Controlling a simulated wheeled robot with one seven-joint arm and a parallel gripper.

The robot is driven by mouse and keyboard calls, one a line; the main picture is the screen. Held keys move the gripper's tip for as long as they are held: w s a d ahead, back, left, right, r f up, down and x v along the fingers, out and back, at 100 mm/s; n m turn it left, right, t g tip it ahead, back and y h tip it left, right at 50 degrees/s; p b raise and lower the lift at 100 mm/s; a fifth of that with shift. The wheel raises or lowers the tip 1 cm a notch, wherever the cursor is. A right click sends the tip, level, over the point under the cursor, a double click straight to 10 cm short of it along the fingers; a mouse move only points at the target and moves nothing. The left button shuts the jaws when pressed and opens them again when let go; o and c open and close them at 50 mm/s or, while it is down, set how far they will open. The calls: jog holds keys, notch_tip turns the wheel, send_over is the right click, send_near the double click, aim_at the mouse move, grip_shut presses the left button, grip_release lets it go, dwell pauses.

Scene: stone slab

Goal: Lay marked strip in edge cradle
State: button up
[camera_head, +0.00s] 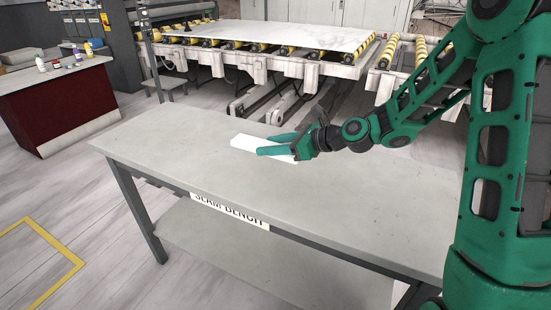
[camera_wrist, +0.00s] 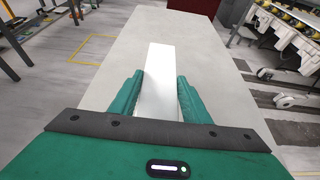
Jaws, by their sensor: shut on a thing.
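A plain white strip (camera_head: 243,143) is held between the green fingers of my gripper (camera_head: 278,144), above the grey bench. In the wrist view the strip (camera_wrist: 159,75) runs lengthwise between both fingers (camera_wrist: 160,98) and sticks out past their tips. No mark shows on the faces I can see. I cannot tell how high the strip is above the bench top. No edge cradle is recognisable in either view.
The grey bench (camera_head: 190,150) has a "SEAM BENCH" label on its front and its top looks clear. Behind it a roller conveyor (camera_head: 260,65) carries a large white slab (camera_head: 270,35). A dark red counter (camera_head: 65,105) with small bottles stands at the left.

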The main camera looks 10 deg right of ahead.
send_over(284, 163)
notch_tip(284, 163, down, 4)
jog(key=shift+a+r, duration=0.1)
jog(key=shift+f, duration=1.95)
jog(key=o, duration=1.4)
jog(key=shift+s+f, duration=0.1)
